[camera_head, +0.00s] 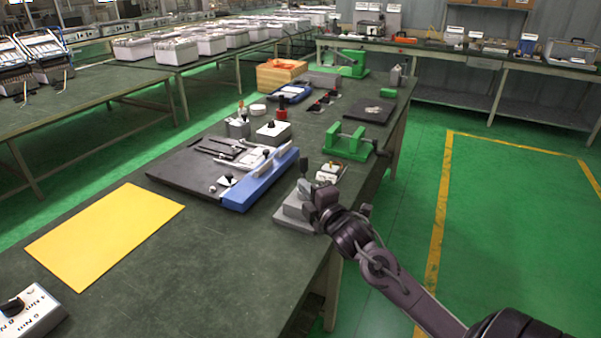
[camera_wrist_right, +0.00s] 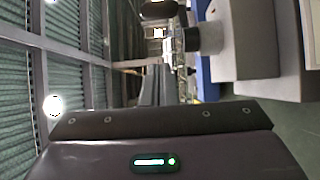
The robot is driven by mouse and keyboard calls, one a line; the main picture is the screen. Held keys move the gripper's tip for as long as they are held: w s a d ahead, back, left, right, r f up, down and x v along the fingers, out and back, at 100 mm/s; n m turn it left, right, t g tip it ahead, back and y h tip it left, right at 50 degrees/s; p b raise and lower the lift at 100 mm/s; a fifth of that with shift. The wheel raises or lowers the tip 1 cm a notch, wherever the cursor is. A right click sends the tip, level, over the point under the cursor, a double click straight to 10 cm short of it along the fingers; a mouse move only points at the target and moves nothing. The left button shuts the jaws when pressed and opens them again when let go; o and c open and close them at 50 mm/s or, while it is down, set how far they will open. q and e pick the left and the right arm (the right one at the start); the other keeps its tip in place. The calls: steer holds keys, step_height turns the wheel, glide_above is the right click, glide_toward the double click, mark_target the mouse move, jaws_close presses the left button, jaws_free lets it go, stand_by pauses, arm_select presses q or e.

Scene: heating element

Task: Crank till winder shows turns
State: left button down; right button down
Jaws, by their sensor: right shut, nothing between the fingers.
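My right gripper (camera_head: 309,191) is shut and empty beside a grey block-like device (camera_head: 292,212) at the table's right edge. This may be the winder; its crank and any turns display cannot be made out behind the gripper. In the right wrist view the grey device (camera_wrist_right: 245,45) fills the upper right, with a dark round knob (camera_wrist_right: 211,38) at its side. I cannot tell whether the gripper touches it. A green stand (camera_head: 348,142) with a bar and a dark handle at its right sits farther back. My left gripper is not in view.
A blue-edged fixture (camera_head: 260,182) on a dark board lies left of the gripper. A small white-topped part (camera_head: 331,171) stands just behind. A yellow sheet (camera_head: 105,235) lies at left, a white dial box (camera_head: 30,312) at lower left. The table's near middle is clear.

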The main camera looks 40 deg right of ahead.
mark_target(304, 171)
steer(key=shift+w+a+f+n+y, duration=0.15)
steer(key=shift+w+a+n+y, duration=0.1)
steer(key=shift+n+y, duration=0.2)
steer(key=w+d+p, duration=0.1)
steer(key=w, duration=0.1)
steer(key=w+d+p, duration=0.1)
steer(key=w, duration=0.2)
steer(key=w+d, duration=0.1)
steer(key=w, duration=0.2)
steer(key=shift+d+p, duration=0.15)
steer(key=shift+p, duration=0.25)
steer(key=shift+s+d, duration=0.3)
steer(key=shift+d, duration=0.25)
